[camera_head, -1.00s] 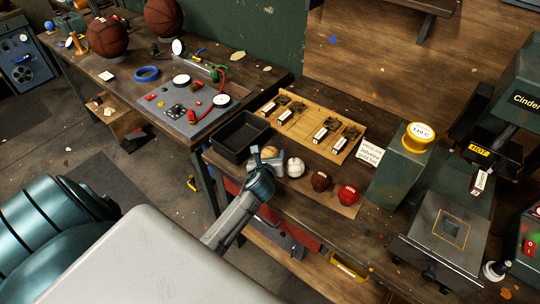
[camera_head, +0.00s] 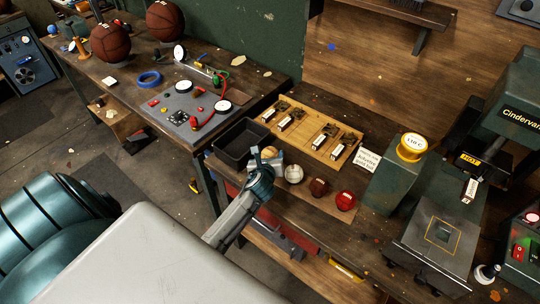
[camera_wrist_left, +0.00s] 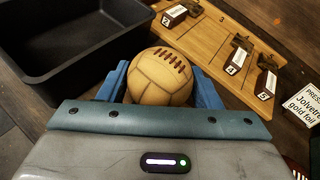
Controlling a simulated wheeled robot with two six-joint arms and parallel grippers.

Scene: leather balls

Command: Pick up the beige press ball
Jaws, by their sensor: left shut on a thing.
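The beige press ball (camera_wrist_left: 160,77), with panel seams and brown lacing, sits between the two blue fingers of my left gripper (camera_wrist_left: 162,88) in the left wrist view. The gripper is shut on it. In the head view my left gripper (camera_head: 266,163) is at the bench's front edge, and it partly hides the beige ball (camera_head: 269,152). I cannot tell whether the ball is clear of the bench. A white ball (camera_head: 294,173), a brown ball (camera_head: 319,187) and a red ball (camera_head: 346,200) sit in a row to its right. My right gripper is not in view.
A black open tray (camera_head: 240,143) stands just left of the gripper. Behind is a wooden board (camera_head: 310,128) with several labelled stamps. A sign card (camera_head: 367,161) and a green press (camera_head: 398,180) stand to the right. Another bench with basketballs is at the left.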

